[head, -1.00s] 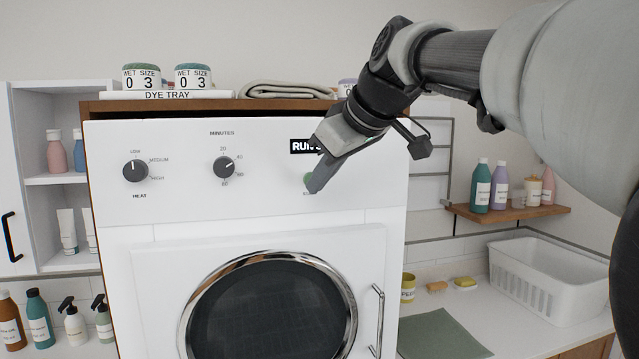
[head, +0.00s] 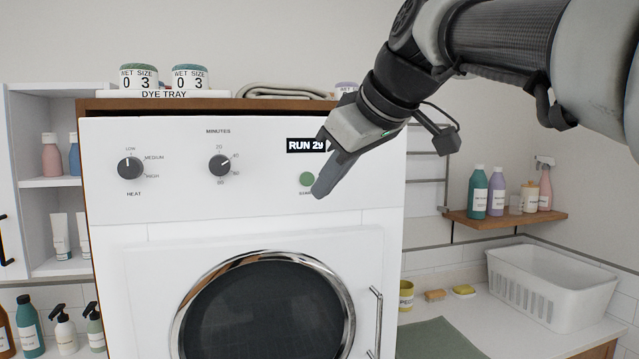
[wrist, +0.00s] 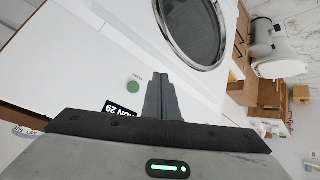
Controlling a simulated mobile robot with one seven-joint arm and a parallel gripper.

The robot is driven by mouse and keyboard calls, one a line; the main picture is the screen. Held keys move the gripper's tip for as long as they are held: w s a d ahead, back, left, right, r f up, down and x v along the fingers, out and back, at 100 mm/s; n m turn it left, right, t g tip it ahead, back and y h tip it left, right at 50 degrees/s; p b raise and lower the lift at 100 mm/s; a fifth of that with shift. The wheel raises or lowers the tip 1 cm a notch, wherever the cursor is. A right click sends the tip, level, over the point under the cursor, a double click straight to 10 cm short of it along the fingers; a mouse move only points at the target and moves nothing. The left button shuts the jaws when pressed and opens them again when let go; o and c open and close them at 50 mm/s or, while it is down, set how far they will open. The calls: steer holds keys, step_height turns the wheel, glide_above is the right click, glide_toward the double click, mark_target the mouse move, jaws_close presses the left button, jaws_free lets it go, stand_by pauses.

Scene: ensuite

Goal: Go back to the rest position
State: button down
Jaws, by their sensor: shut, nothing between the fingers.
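My gripper (head: 318,192) is shut and empty. In the head view its tip is in front of the white dryer panel (head: 270,205), just right of and below the green round button (head: 306,179), which is now fully in sight. In the wrist view my closed fingers (wrist: 160,95) point over the panel, with the green button (wrist: 134,87) to their left and apart from them. The display (head: 306,145) reads "RUN 29", with its last digit partly covered by my gripper.
The dryer has a heat knob (head: 130,167), a minutes knob (head: 220,165), a round door (head: 265,310) and a door handle (head: 376,322). A wooden shelf (head: 505,219) with bottles and a white basket (head: 552,285) stand to the right. The air right of the dryer looks clear.

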stand_by(0.4)
steer(key=s+d+f+m+h, duration=0.1)
steer(key=s+d+f+m, duration=0.2)
steer(key=s+f, duration=0.3)
steer(key=s+d+f+m+g+h+p, duration=0.1)
steer(key=s+d+f+m+h, duration=0.1)
steer(key=s+d+f+m, duration=0.2)
steer(key=s+d+f+m+g+h+p, duration=0.1)
steer(key=s+d+f, duration=0.5)
steer(key=f, duration=1.1)
steer(key=s+m+h, duration=0.1)
steer(key=s+m, duration=0.1)
steer(key=s, duration=0.2)
steer(key=shift+m, duration=0.4)
steer(key=shift+d, duration=0.1)
